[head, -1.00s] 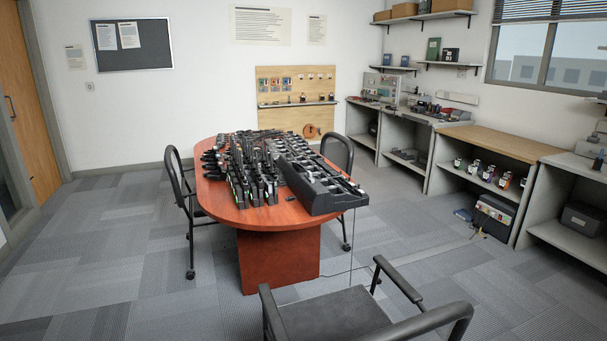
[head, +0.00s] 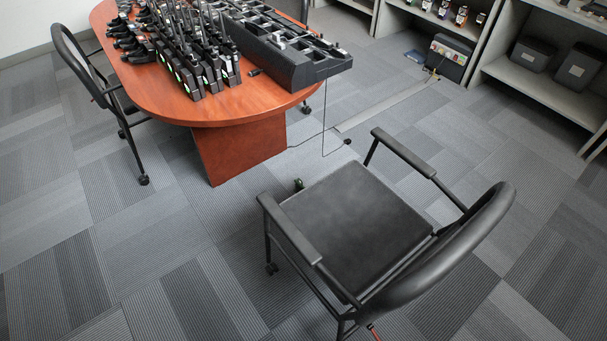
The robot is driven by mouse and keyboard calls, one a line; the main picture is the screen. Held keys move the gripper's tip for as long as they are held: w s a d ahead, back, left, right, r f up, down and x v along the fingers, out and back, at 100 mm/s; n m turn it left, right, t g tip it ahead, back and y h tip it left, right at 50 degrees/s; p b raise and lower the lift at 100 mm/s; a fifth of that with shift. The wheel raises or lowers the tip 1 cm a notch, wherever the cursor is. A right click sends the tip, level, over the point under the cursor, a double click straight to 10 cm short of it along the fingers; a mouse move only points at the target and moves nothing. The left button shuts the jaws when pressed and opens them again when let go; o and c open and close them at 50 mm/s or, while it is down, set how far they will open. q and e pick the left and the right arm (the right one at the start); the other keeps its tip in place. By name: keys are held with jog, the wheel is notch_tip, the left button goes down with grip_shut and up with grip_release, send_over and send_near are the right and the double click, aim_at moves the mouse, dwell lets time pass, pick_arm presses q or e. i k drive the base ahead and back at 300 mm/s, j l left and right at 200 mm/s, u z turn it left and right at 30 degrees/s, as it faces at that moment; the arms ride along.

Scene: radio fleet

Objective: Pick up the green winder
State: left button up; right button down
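A small dark green object (head: 298,184) shows in the head view just past the far left corner of the black chair's seat. It may be the green winder, but it is too small to tell. The chair seems to hide part of it, and I cannot tell if it lies on the floor or touches the chair. Neither of my grippers is in view.
A black armchair (head: 355,225) stands in front. Behind it is a red-brown table (head: 170,105) bearing many radios and a long black charger tray (head: 285,60). Another chair (head: 85,75) stands at the table's left. A cable (head: 323,130) hangs to the floor. Carpet at left is clear.

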aim_at(298, 187)
jog(key=i+j+z, duration=0.2)
jog(key=j, duration=0.35)
jog(key=i+j+z, duration=0.1)
jog(key=j, duration=0.75)
jog(key=i+j+z, duration=0.1)
jog(key=j, duration=0.6)
